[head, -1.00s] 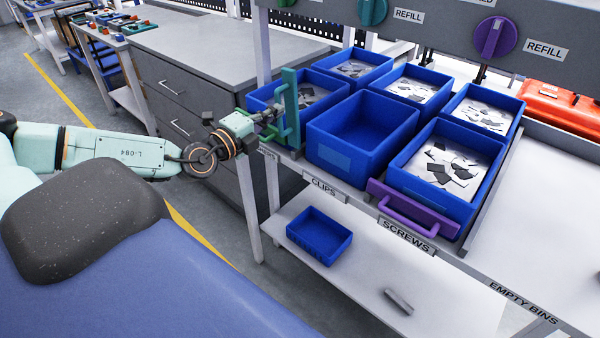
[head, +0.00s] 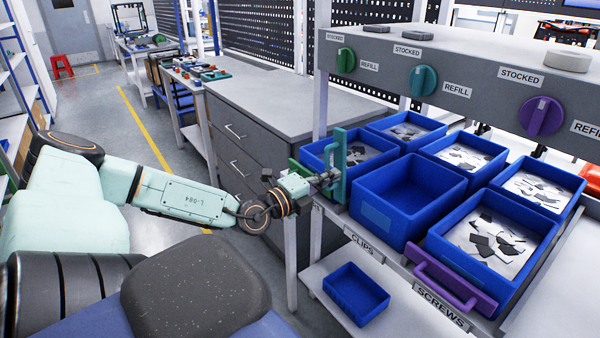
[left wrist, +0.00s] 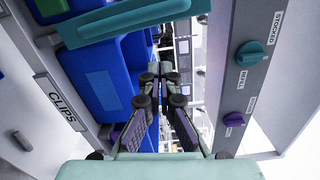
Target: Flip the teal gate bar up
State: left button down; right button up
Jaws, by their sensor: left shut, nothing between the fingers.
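The teal gate bar (head: 340,165) stands upright at the front left of the bins, above the CLIPS label side. It also crosses the top of the left wrist view (left wrist: 130,17). My left gripper (head: 327,180) is shut and empty, with its tips right beside the bar. In the left wrist view its closed fingers (left wrist: 160,80) lie just below the bar in the picture. I cannot tell whether they touch it. My right gripper is out of view.
An empty blue bin (head: 395,230) stands right of the bar. A purple gate bar (head: 447,280) lies across the bin in front. A green bar (head: 294,172) is behind my left wrist. A grey cabinet (head: 265,90) stands behind. Teal knob (head: 423,81) is on the panel.

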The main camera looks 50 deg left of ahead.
pick_arm(q)
jog(key=s+p, duration=0.8)
jog(key=s, duration=0.1)
jog(key=shift+s+a+r, duration=0.2)
jog(key=shift+s+a, duration=0.1)
jog(key=shift+s, duration=0.05)
jog(key=shift+w+f, duration=0.1)
jog(key=shift+w, duration=0.05)
jog(key=shift+a, duration=0.15)
jog(key=shift+s, duration=0.2)
